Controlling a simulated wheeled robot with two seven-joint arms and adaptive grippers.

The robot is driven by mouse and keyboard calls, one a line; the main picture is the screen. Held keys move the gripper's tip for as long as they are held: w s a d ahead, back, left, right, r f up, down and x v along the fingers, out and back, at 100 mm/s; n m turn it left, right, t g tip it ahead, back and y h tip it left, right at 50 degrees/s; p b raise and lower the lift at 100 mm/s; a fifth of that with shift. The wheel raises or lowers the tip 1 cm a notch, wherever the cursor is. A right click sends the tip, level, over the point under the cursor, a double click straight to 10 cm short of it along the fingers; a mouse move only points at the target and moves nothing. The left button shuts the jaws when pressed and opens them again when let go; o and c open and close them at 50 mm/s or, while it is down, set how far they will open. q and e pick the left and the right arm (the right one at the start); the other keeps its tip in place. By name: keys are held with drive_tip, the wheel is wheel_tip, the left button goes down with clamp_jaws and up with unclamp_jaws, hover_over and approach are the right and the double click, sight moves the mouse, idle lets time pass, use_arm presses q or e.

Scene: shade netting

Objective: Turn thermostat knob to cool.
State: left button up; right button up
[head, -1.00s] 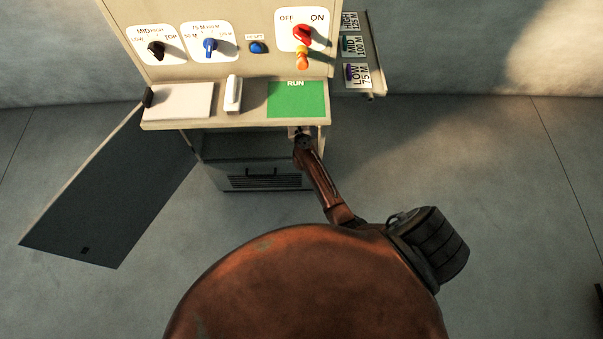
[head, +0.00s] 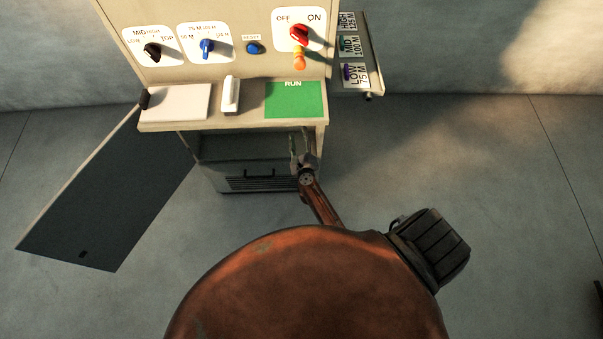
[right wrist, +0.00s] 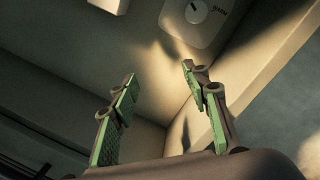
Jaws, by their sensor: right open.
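My right gripper (head: 301,138) is just below the front edge of the shelf, at the cabinet's open lower part. In the right wrist view its green-padded fingers (right wrist: 160,72) are spread apart and empty, short of the knob. My left gripper is not in view.
The cabinet's upper panel has a black selector (head: 152,52), a blue selector (head: 206,47), a blue reset button (head: 252,48) and a red on/off switch (head: 299,36). The shelf (head: 190,125) overhangs my right gripper. A dark door panel (head: 105,195) hangs open at left.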

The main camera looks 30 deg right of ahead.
drive_tip(key=s+a+f+n+g+y, duration=0.1)
drive_tip(key=s+a+f+n+y, duration=0.1)
drive_tip(key=s+f+n, duration=0.2)
drive_tip(key=s+a+f+n+g+y, duration=0.1)
drive_tip(key=s+f+n, duration=0.3)
drive_tip(key=f, duration=0.7)
drive_tip(key=shift+s+a+f+n+y, duration=0.2)
drive_tip(key=shift+a+n+y, duration=0.35)
drive_tip(key=shift+n, duration=0.85)
